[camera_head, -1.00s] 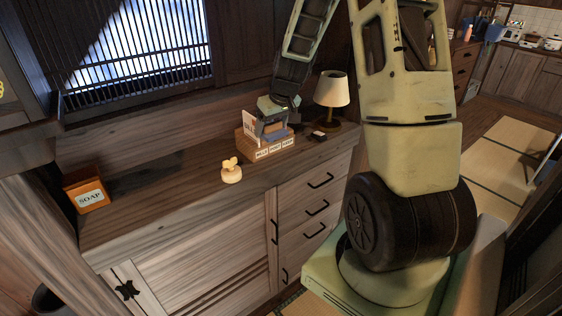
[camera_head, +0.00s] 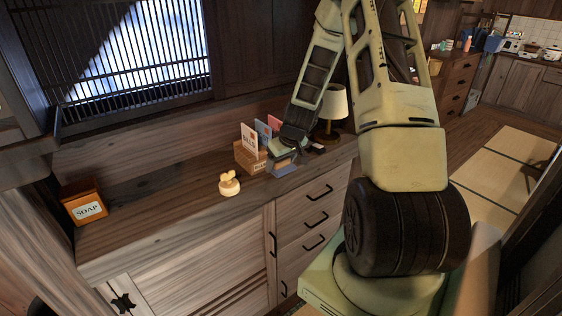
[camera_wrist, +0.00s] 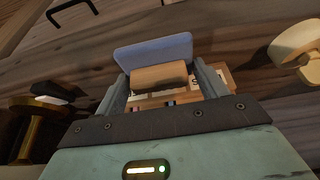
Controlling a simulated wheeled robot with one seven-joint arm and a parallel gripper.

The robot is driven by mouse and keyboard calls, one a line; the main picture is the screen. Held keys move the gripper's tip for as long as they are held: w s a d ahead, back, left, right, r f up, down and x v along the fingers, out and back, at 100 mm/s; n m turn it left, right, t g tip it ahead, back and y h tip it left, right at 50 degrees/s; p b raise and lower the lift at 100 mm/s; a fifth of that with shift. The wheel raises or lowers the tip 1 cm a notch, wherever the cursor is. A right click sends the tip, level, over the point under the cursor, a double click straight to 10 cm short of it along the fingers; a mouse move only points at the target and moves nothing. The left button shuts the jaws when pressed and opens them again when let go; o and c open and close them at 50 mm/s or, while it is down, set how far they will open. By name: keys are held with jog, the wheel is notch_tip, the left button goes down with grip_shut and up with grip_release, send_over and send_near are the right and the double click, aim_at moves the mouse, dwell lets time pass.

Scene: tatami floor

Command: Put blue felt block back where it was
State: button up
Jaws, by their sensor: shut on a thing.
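The blue felt block (camera_head: 284,169), with a wooden grip, is held in my gripper (camera_head: 285,158) just right of and in front of the wooden labelled box. In the wrist view the block's flat blue part (camera_wrist: 153,52) and its wooden grip (camera_wrist: 158,77) sit between my fingers (camera_wrist: 160,88). I cannot tell whether the block touches the countertop. The wooden box (camera_head: 243,159) has upright white, blue and red cards and label plates; my gripper and the block hide its right part.
A cream knobbed object (camera_head: 229,184) stands left of the box. A lamp (camera_head: 334,102) and a small dark item (camera_head: 318,148) are to the right. A soap box (camera_head: 84,203) is at the far left. The counter between soap and knobbed object is clear.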

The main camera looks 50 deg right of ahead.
jog(key=shift+f, duration=0.3)
jog(key=shift+f, duration=0.15)
jog(key=o, duration=1)
